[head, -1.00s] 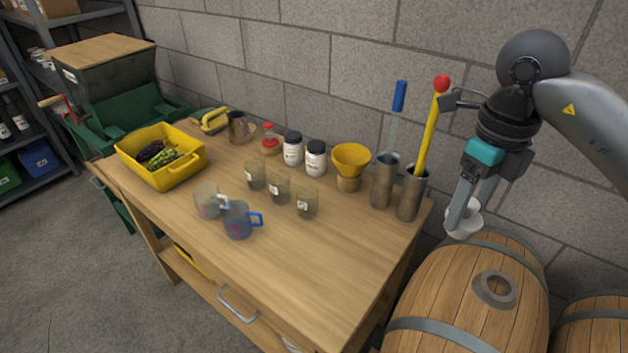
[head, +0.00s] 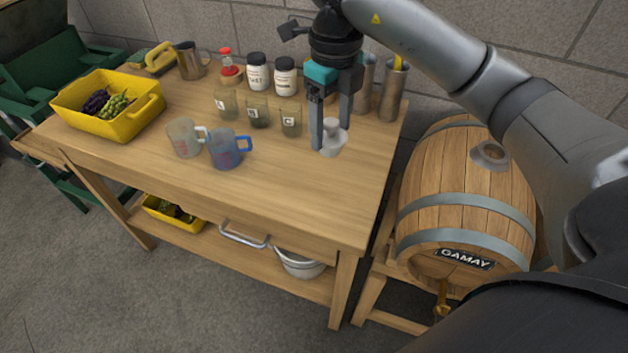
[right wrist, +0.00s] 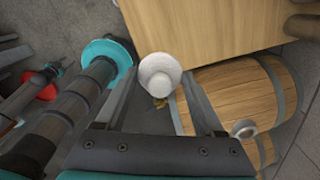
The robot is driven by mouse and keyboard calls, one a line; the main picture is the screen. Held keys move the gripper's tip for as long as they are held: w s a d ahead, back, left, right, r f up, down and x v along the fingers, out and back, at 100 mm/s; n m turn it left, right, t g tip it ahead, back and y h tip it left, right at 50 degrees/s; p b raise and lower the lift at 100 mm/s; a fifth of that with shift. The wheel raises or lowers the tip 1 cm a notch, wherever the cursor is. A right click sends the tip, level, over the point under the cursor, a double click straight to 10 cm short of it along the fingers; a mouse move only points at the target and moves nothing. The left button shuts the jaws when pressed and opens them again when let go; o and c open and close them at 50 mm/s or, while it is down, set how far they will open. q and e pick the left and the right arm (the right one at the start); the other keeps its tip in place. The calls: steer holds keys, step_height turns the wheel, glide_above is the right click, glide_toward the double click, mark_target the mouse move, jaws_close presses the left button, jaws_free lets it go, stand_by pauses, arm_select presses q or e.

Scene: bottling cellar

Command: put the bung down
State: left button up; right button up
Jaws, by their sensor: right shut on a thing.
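The bung (head: 331,144) is a pale grey-white stopper with a wide rounded end. My right gripper (head: 331,130) is shut on it, with a finger on each side. In the head view the bung shows against the right part of the wooden workbench top (head: 290,190). I cannot tell whether it touches the wood. The barrel (head: 465,190) has an open bung hole (head: 490,155) on top. My left gripper is not in view.
Sample glasses (head: 291,121), a clear mug (head: 185,138) and a blue mug (head: 226,150) stand left of the bung. White-labelled jars (head: 285,77) and metal cylinders (head: 393,92) stand behind. A yellow crate (head: 112,117) holds grapes. The bench's front right is bare.

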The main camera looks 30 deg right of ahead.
mark_target(330, 140)
step_height(330, 140, down, 14)
steer(key=shift+a+r+b, duration=0.1)
steer(key=shift+r+b, duration=0.15)
steer(key=shift+b, duration=0.85)
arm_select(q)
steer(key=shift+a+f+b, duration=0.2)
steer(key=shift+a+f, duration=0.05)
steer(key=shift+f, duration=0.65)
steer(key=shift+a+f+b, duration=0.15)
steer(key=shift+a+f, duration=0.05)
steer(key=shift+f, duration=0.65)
arm_select(e)
steer(key=shift+f, duration=2)
steer(key=shift+f, duration=0.15)
steer(key=o, duration=1.3)
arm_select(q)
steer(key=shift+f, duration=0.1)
arm_select(e)
steer(key=shift+o, duration=0.2)
steer(key=shift+r, duration=0.35)
arm_select(q)
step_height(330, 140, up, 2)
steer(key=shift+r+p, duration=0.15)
steer(key=shift+p, duration=0.85)
arm_select(e)
step_height(330, 140, up, 12)
steer(key=shift+f, duration=0.2)
